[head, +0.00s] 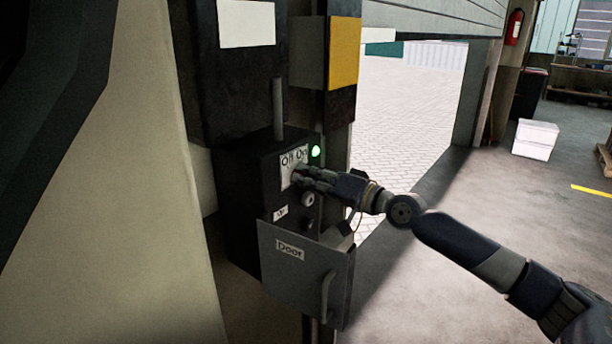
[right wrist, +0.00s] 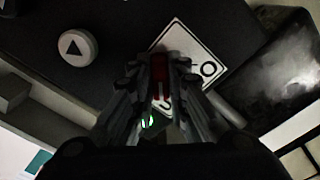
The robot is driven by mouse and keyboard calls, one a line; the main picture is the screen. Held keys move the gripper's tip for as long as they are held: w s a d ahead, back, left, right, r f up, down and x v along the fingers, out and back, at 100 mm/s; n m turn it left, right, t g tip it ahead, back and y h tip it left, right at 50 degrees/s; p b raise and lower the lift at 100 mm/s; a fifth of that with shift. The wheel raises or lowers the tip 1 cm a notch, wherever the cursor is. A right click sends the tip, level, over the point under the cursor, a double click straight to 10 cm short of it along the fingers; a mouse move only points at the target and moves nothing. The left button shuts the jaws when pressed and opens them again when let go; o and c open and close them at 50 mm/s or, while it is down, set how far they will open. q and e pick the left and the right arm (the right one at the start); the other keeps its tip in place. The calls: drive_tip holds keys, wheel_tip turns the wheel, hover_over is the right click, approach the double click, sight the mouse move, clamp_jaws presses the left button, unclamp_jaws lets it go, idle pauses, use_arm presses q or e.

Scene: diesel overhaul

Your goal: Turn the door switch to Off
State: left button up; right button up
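The door control box (head: 240,190) is dark and stands on a post, with a white "Off On" label (head: 290,160) on its face. The label also shows in the right wrist view (right wrist: 205,55), partly covered by my fingers. My right gripper (head: 304,177) reaches the label from the right. In the right wrist view its fingers (right wrist: 160,72) close in on both sides of the red switch handle (right wrist: 160,75) and appear to grip it. Which way the switch points is hard to tell. A green lamp (head: 316,151) is lit beside the label. My left gripper is not in view.
A grey cover marked "Door" (head: 290,265) hangs open below the box. A round button with a triangle (right wrist: 76,46) sits on the box face. The roller door (head: 435,18) is raised at the right. A white box (head: 535,139) stands on the floor beyond.

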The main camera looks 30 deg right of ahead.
drive_tip(key=shift+s+a+f+n+b, duration=0.15)
drive_tip(key=shift+n+b, duration=2.8)
drive_tip(key=shift+n, duration=1.6)
drive_tip(key=shift+w+a+r+n+b, duration=0.1)
drive_tip(key=shift+n+b, duration=2.85)
drive_tip(key=shift+n, duration=1.6)
drive_tip(key=o, duration=1.5)
drive_tip(key=shift+o, duration=0.2)
drive_tip(key=b+v, duration=0.7)
drive_tip(key=shift+b, duration=0.4)
